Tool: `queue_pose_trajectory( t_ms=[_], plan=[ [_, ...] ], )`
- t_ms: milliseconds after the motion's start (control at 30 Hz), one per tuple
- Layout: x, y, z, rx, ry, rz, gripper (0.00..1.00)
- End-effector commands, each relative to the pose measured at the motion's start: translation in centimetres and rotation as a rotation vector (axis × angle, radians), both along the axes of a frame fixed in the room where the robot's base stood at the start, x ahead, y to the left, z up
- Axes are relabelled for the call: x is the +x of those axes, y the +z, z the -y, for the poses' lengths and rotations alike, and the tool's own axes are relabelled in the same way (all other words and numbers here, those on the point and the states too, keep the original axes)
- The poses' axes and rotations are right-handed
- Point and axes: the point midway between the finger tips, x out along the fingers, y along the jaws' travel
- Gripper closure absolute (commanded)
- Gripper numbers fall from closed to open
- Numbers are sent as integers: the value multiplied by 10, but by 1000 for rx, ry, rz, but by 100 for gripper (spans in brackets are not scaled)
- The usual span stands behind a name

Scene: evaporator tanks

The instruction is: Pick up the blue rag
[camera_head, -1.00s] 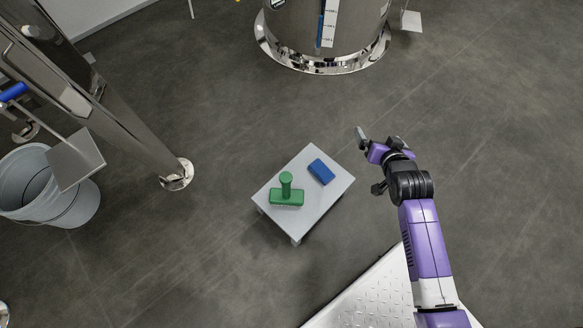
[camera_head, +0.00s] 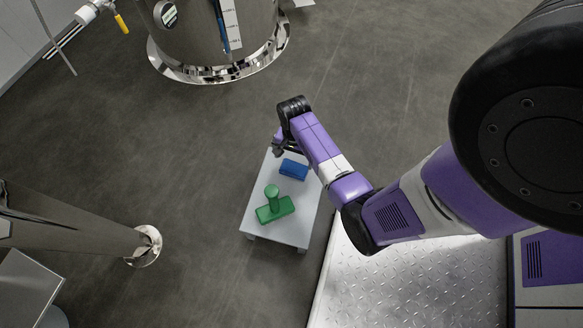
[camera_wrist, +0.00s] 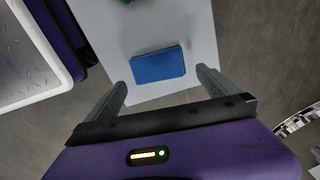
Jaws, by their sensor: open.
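The blue rag (camera_head: 293,169) is a small folded rectangle lying flat on the white low table (camera_head: 290,228), near its far end. In the wrist view the blue rag (camera_wrist: 158,65) lies ahead of my gripper (camera_wrist: 162,82), between the lines of its two fingers. The fingers are spread wide with nothing between them that they touch. In the head view my gripper (camera_head: 281,146) hangs over the far end of the table, beside the rag, and its fingertips are partly hidden by the wrist.
A steel tank (camera_head: 215,45) stands at the back. A steel post (camera_head: 75,225) is at the left. The dark floor left of the table is clear.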

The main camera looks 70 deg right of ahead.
Motion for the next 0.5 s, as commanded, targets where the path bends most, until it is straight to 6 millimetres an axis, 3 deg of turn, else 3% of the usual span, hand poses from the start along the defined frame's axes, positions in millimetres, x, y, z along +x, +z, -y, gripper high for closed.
queue_pose_trajectory(
  t_ms=[33,267,500],
  plan=[
    [-1,-10,0,1,0,-2,0],
    [-1,-25,0,-1,2,1,0],
    [-3,-57,-1,0,3,0,0]
  ],
)
